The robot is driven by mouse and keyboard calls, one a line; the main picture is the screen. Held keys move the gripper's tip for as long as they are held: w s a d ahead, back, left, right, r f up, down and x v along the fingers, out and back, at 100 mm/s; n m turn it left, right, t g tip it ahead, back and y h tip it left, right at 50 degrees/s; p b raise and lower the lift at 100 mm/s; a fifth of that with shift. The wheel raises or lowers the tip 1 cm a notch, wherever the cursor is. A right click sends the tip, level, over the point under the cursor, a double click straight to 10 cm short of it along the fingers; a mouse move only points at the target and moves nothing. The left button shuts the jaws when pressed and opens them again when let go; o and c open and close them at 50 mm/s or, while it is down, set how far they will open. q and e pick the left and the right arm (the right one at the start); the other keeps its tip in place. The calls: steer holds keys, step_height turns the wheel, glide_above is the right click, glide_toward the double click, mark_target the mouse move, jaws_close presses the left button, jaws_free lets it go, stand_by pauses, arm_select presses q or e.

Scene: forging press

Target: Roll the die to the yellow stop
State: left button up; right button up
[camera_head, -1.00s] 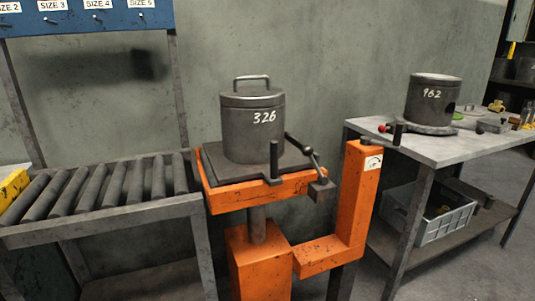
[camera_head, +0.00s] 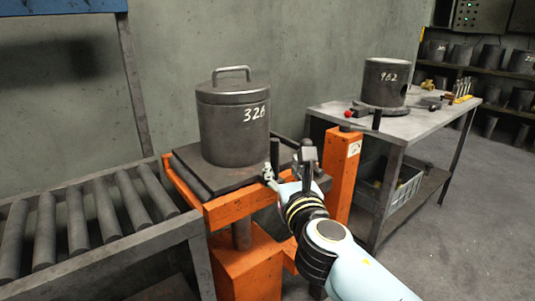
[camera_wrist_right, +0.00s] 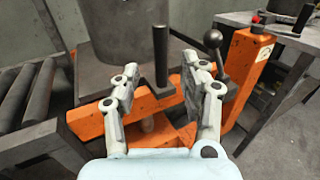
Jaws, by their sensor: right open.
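The die (camera_head: 235,122) is a dark grey cylinder with a top handle, marked 326. It stands upright on the dark plate of an orange lift table (camera_head: 232,208); its lower part shows in the wrist view (camera_wrist_right: 120,30). My right gripper (camera_head: 288,172) is at the table's front right corner, with nothing held. In the wrist view it (camera_wrist_right: 160,78) is open, its fingers either side of a dark upright post (camera_wrist_right: 161,55). I cannot tell how far the post lies beyond the fingertips. The yellow stop is out of view now. My left gripper is not in view.
A roller conveyor (camera_head: 78,222) adjoins the lift table at left. A ball-topped lever (camera_wrist_right: 213,42) stands right of the post. A grey workbench (camera_head: 425,122) at right holds another cylinder (camera_head: 384,82) marked 962. Shelves (camera_head: 488,62) stand behind at right.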

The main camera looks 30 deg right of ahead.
mark_target(275, 156)
steer(key=x, duration=0.9)
jaws_close()
steer(key=shift+f, duration=0.1)
steer(key=shift+w+f, duration=0.15)
steer(key=shift+f, duration=0.05)
stand_by(0.4)
